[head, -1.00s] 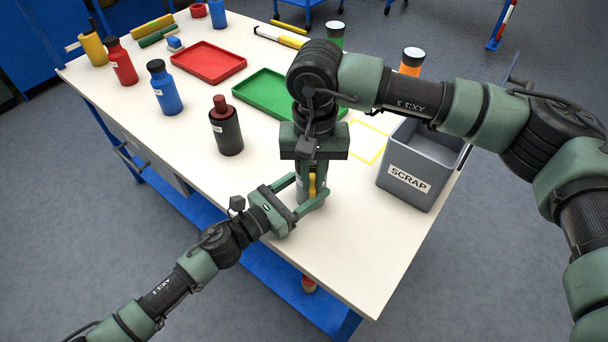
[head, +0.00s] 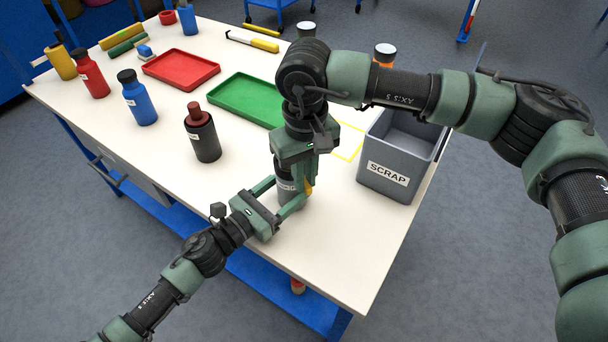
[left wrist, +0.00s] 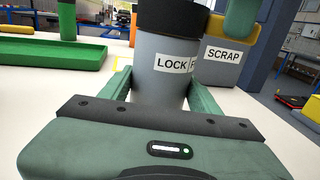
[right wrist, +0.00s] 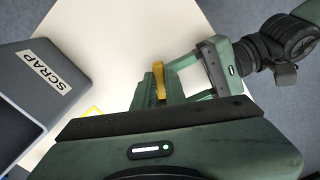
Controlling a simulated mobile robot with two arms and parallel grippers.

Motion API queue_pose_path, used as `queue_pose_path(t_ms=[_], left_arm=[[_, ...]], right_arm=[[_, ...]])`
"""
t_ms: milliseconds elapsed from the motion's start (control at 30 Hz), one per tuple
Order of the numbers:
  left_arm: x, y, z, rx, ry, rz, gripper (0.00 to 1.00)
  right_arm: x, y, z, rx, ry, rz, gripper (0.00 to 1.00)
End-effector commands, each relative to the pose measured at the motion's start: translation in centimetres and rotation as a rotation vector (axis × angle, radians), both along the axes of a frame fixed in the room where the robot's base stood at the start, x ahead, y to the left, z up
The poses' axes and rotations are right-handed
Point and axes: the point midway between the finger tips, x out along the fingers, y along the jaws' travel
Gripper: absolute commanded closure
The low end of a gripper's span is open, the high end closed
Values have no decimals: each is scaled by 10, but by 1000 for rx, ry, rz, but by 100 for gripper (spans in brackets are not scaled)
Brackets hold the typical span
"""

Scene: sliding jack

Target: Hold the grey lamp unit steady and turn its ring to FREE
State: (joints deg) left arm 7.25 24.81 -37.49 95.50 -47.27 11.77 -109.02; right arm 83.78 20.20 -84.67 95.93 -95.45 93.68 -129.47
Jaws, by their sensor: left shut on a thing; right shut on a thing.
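The grey lamp unit (head: 285,190) stands upright near the table's front edge, mostly hidden in the head view by my grippers. In the left wrist view its grey body (left wrist: 158,85) has a LOCK label and, at its right edge, a partly visible label starting with F. Its black ring (left wrist: 172,18) is above, cut off by the frame. A yellow tab (left wrist: 243,32) sticks out at the right, beside a right finger; it also shows in the right wrist view (right wrist: 161,79). My left gripper (head: 282,193) is shut on the body. My right gripper (head: 300,172) is shut on the ring from above.
The grey SCRAP bin (head: 388,172) stands close on the right. A green tray (head: 240,100) and a dark bottle with a red-brown top (head: 203,137) are behind and left. Red (head: 90,75) and blue (head: 137,100) bottles stand farther left. The front right table top is clear.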

Motion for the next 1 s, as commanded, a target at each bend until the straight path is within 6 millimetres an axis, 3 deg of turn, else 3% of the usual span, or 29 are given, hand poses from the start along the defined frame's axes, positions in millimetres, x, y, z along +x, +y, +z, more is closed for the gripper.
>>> queue_pose_path(t_ms=[167,200,267,300,667,767,1000], left_arm=[[0,1,-1,2,2,1,92],[0,1,-1,2,2,1,92],[0,1,-1,2,2,1,92],[0,1,-1,2,2,1,92],[0,1,-1,2,2,1,92],[0,1,-1,2,2,1,92],[0,1,-1,1,1,1,92]], right_arm=[[1,-1,1,-2,-2,0,100],[1,-1,1,-2,-2,0,85],[1,-1,1,-2,-2,-1,68],[1,-1,1,-2,-2,-1,65],[1,0,4,-1,-2,-1,65],[1,0,15,-1,-4,-1,65],[1,0,65,0,-5,-2,65]])
